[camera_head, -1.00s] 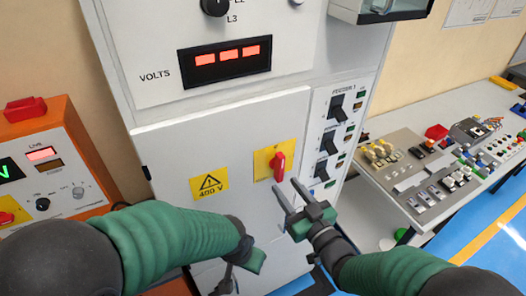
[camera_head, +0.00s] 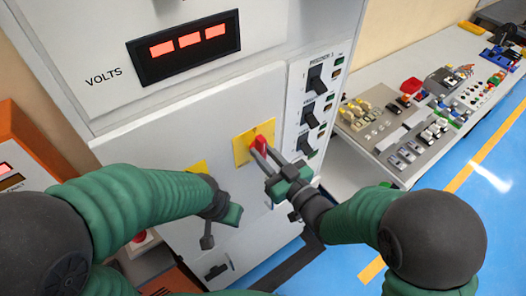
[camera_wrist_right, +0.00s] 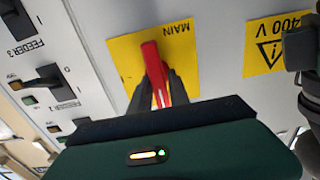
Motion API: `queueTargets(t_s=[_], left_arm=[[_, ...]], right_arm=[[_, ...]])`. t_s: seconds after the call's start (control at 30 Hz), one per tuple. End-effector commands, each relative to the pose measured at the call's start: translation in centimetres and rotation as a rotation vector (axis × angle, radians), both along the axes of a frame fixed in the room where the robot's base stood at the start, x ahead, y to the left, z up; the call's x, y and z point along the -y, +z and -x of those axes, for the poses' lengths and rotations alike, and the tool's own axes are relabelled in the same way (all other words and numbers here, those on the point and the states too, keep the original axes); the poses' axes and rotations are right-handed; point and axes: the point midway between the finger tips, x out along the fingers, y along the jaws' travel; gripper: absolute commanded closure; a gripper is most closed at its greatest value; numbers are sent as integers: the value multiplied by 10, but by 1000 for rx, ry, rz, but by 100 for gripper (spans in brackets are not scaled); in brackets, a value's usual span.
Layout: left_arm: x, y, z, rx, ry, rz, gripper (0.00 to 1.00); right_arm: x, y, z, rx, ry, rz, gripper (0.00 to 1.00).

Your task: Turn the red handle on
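The red handle (camera_head: 261,145) is on a yellow plate (camera_head: 241,149) on the grey cabinet door. In the right wrist view the red handle (camera_wrist_right: 153,65) stands out from the yellow plate (camera_wrist_right: 125,52), marked MAIN. My right gripper (camera_head: 261,153) is at the handle, with one finger on each side of it. In the wrist view a strip of yellow shows between one finger and the handle, so the fingers look open around it; firm contact cannot be told. My left gripper (camera_head: 222,216) is in front of the door, left of the handle; its fingers are unclear.
A lit red VOLTS display (camera_head: 186,44) is above the door. Black feeder switches (camera_head: 314,78) line the panel to the right. A bench with controls (camera_head: 400,130) stands farther right. An orange unit (camera_head: 22,140) is at the left. Blue floor is open at lower right.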

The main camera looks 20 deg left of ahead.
Motion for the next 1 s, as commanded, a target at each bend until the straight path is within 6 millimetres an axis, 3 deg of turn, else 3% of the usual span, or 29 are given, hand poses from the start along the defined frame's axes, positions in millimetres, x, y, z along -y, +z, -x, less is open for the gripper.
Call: queueTargets(t_s=[0.13,1.0], left_arm=[[0,0,0,0,-1,0,64],[0,0,0,0,-1,0,64]], right_arm=[[1,0,1,0,1,-1,100],[3,2,1,4,-2,-3,100]])
